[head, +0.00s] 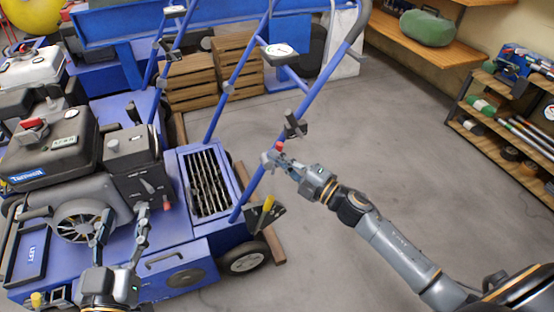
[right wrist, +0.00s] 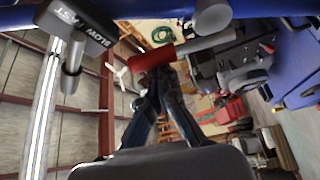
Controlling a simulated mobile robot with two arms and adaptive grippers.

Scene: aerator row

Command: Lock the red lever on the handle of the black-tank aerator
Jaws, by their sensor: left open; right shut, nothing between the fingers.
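The black-tank aerator stands at the left of the head view, with its black tank (head: 50,145) and blue tubular handle (head: 305,103). The red lever (head: 279,146) shows on the near handle tube; in the right wrist view its red grip (right wrist: 152,55) is on a grey rod. My right gripper (head: 272,159) is shut and empty, with its tips close by the red lever; I cannot tell whether they touch. In the right wrist view its fingers (right wrist: 163,82) converge just below the red grip. My left gripper (head: 121,218) is open and empty over the engine deck.
A throttle box (right wrist: 85,30) marked SLOW and FAST is near the right gripper. A yellow-tipped lever (head: 268,204) is lower on the frame. A white-tank machine (head: 32,63) stands behind. Wooden crates (head: 190,82) are at the back, a shelf (head: 500,140) at right. The middle floor is clear.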

